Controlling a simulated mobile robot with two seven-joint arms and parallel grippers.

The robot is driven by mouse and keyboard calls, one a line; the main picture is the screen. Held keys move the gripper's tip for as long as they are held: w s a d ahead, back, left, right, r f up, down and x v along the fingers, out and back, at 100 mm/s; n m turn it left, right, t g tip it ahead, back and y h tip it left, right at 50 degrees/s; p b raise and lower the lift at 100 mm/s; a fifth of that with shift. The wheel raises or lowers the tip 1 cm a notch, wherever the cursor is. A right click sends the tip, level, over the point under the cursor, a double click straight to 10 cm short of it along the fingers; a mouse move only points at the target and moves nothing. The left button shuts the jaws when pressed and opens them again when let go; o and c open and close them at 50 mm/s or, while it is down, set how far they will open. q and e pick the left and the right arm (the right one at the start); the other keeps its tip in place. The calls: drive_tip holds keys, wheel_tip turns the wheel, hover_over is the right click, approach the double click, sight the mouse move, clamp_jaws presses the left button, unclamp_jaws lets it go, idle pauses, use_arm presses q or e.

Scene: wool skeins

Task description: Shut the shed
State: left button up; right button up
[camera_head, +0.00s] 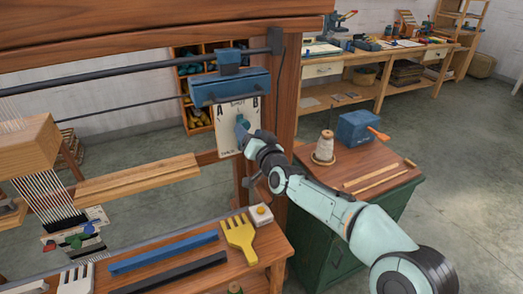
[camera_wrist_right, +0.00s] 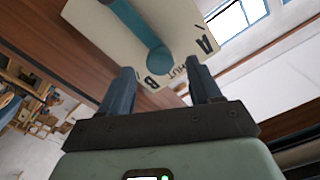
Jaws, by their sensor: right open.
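A white lettered plate (camera_head: 228,133) hangs on the loom's right post below a blue box. It carries a teal lever (camera_head: 242,122). In the right wrist view the plate (camera_wrist_right: 95,25) shows the letters A and B, with part of the word SHUT between them. The lever's rounded end (camera_wrist_right: 160,60) lies close to the B and the partly hidden word. My right gripper (camera_wrist_right: 162,76) is open, its two fingers on either side of that end, near the plate. I cannot tell whether they touch it. In the head view the right gripper (camera_head: 246,136) partly covers the plate. My left gripper is out of view.
Warp threads (camera_head: 45,192) hang under a wooden block at left. A yellow comb (camera_head: 239,238) and blue bar (camera_head: 163,253) lie on the front bench. A green cabinet (camera_head: 310,235) at right carries a thread cone (camera_head: 324,147) and blue box (camera_head: 357,128), under my right arm's far side.

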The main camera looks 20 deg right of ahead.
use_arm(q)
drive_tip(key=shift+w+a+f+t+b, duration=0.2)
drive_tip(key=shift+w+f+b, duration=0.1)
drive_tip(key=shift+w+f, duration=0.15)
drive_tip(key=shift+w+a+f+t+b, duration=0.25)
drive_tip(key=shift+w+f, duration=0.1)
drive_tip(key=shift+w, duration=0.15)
use_arm(e)
drive_tip(key=s, duration=0.8)
drive_tip(key=shift+s+d, duration=0.15)
drive_tip(key=shift+s, duration=0.15)
